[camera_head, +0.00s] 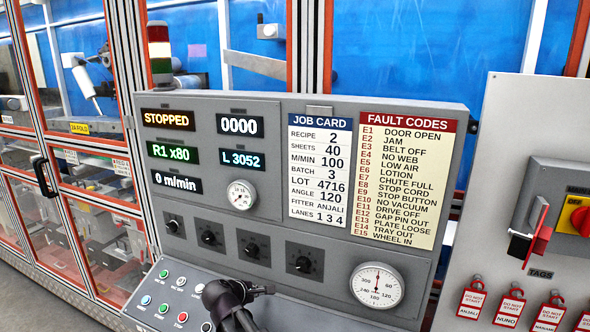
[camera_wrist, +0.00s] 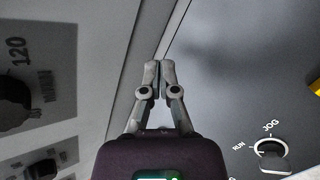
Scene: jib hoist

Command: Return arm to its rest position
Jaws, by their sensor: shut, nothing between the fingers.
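My gripper (camera_wrist: 159,72) is shut and empty in the wrist view, its two fingertips together in front of a grey panel surface. In the head view my dark arm end (camera_head: 230,302) is at the bottom, in front of the sloping button desk of the control console (camera_head: 225,211). It hides part of that desk. I cannot tell whether the fingertips touch the console.
A RUN/JOG selector (camera_wrist: 272,152) is right of my gripper in the wrist view. In the head view, a round dial (camera_head: 377,287) is right of my arm. An isolator panel with red tags (camera_head: 510,306) stands farther right. Glazed orange-framed doors (camera_head: 90,150) are at left.

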